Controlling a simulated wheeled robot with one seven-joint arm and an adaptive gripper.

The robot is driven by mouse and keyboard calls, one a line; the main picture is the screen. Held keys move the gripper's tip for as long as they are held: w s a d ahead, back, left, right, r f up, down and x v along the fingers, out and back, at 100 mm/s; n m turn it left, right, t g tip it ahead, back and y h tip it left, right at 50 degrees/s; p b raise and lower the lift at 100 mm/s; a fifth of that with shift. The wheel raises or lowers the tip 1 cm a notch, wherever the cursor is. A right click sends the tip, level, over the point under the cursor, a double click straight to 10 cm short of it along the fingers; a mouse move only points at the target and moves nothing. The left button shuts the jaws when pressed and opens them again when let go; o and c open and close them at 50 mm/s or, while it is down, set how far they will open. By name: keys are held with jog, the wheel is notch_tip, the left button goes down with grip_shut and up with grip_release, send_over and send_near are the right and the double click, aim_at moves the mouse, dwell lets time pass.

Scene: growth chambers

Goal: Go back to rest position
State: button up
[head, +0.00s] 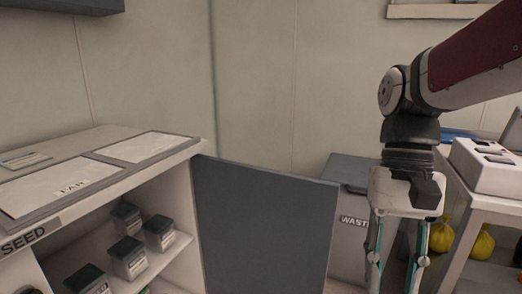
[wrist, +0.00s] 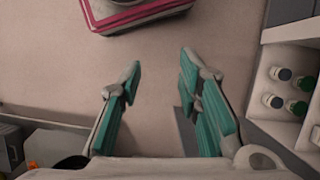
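My gripper (head: 400,262) hangs pointing down at the right of the head view. Its fingertips are cut off by the lower edge there. In the wrist view my gripper (wrist: 161,66) has its two teal-and-grey fingers spread wide apart, with nothing between them but the floor. It is open and empty. In the head view it appears in front of the grey waste bin (head: 349,225) and to the right of the open dark cabinet door (head: 262,222). It touches nothing that I can see.
A white cabinet marked SEED (head: 165,152) stands at left, holding several dark-lidded jars (head: 128,256). A white side table (head: 482,204) with a device (head: 487,165) on top and yellow round things (head: 482,245) below stands close at right. Bare floor (wrist: 50,65) shows in the wrist view.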

jog(key=s+d+f+n+t+h, duration=0.1)
jog(key=s+f+n+t, duration=0.1)
jog(key=s, duration=0.5)
jog(key=s+d+f+n+t, duration=0.1)
jog(key=s+f+t, duration=0.1)
jog(key=s, duration=0.6)
notch_tip(320, 180, up, 38)
jog(key=t+p, duration=0.4)
jog(key=p, duration=3.2)
jog(key=shift+w, duration=0.3)
jog(key=shift+r, duration=0.1)
